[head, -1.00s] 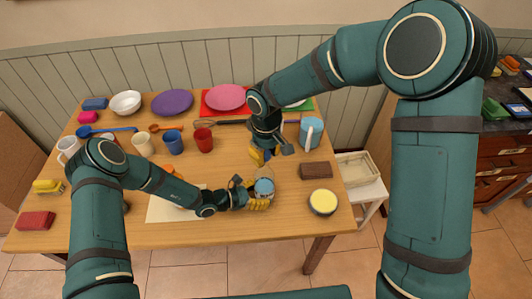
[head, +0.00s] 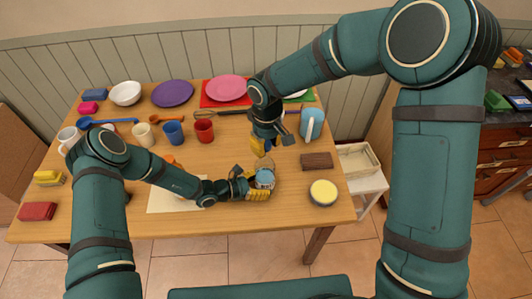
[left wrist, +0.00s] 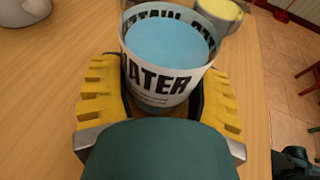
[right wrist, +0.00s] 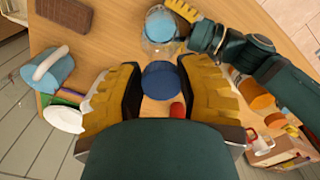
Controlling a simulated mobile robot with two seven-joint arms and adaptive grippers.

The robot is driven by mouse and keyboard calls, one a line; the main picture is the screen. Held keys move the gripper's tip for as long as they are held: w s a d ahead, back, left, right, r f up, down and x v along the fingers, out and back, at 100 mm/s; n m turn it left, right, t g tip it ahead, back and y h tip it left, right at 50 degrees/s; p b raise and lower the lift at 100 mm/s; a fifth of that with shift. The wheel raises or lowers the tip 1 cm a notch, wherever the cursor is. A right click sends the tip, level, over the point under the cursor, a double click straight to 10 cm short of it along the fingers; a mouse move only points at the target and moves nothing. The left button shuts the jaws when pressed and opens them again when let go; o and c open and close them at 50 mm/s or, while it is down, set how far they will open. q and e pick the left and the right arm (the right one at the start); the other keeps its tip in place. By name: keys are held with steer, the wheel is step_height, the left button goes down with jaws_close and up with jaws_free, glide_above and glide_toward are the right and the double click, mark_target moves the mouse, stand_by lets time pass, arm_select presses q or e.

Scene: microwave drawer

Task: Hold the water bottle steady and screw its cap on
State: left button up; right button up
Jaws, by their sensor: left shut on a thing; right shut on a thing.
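The water bottle (head: 264,178) is clear with blue inside and a white label reading "WATER" (left wrist: 160,84) in the left wrist view. My left gripper (head: 252,189) is shut around it near the table's front edge; its yellow fingers (left wrist: 165,110) sit on both sides. My right gripper (head: 264,144) is shut on the dark blue cap (right wrist: 160,80), farther back on the table side. In the right wrist view the cap is apart from the bottle (right wrist: 160,28). Whether the bottle's base touches the table is hidden.
A brown block (head: 317,160), a yellow-topped round tub (head: 323,192) and a blue mug (head: 312,123) stand right of the grippers. A red cup (head: 204,130) and a blue cup (head: 173,133) stand to the left. A white sheet (head: 172,198) lies left of the bottle.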

mark_target(267, 155)
steer(key=shift+f, duration=2)
stand_by(4.0)
arm_select(q)
steer(key=c, duration=0.5)
steer(key=shift+o, duration=0.2)
arm_select(e)
steer(key=o, duration=0.8)
steer(key=shift+c, duration=0.2)
jaws_close()
